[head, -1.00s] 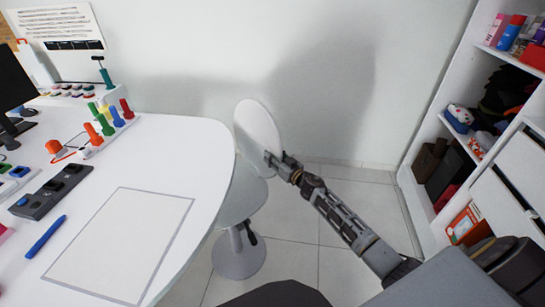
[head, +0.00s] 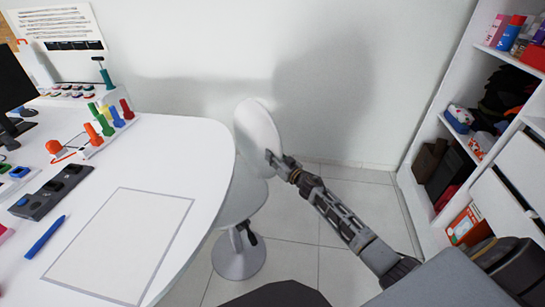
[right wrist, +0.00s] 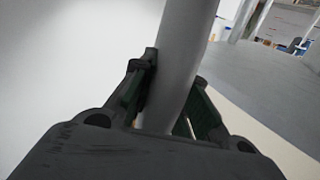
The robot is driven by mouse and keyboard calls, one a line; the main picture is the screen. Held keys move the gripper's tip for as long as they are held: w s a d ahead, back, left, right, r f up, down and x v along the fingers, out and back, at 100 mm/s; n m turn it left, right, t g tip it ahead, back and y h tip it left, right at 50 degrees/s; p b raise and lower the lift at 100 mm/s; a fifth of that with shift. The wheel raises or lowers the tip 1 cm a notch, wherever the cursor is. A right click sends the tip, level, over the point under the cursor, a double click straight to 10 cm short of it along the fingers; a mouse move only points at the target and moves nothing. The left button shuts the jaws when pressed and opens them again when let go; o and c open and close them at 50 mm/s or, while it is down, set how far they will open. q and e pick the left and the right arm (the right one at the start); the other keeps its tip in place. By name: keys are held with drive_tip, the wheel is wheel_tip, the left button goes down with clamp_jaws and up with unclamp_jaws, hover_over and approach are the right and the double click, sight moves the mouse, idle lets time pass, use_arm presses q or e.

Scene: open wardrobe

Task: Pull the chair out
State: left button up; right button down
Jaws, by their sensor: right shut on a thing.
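The chair is white with a rounded backrest (head: 257,135), a seat (head: 243,196) partly under the table edge, and a round pedestal base (head: 239,258) on the floor. My right gripper (head: 272,158) reaches in from the lower right and is shut on the edge of the chair's backrest. In the right wrist view the grey-white backrest edge (right wrist: 182,55) runs up between the two dark fingers (right wrist: 168,108). Part of the seat is hidden by the table. My left gripper is not in view.
A white table (head: 185,140) with a rounded end fills the left, holding colored pegs (head: 107,118), a blue pen (head: 45,237) and small devices. An open white wardrobe (head: 425,165) with filled shelves stands at the right.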

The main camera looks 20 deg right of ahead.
drive_tip(key=shift+d, duration=0.2)
drive_tip(key=shift+w+d, duration=0.2)
drive_tip(key=shift+d, duration=0.4)
use_arm(q)
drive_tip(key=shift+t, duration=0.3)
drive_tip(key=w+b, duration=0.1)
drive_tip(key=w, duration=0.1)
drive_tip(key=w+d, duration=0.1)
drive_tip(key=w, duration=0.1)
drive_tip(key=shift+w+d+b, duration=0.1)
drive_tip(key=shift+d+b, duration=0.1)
drive_tip(key=shift+b, duration=0.15)
use_arm(e)
drive_tip(key=w+d, duration=0.4)
drive_tip(key=d, duration=1.2)
drive_tip(key=shift+d, duration=0.25)
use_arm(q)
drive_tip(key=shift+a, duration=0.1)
use_arm(e)
drive_tip(key=shift+r, duration=0.1)
drive_tip(key=c, duration=1.4)
unclamp_jaws()
drive_tip(key=shift+d, duration=0.1)
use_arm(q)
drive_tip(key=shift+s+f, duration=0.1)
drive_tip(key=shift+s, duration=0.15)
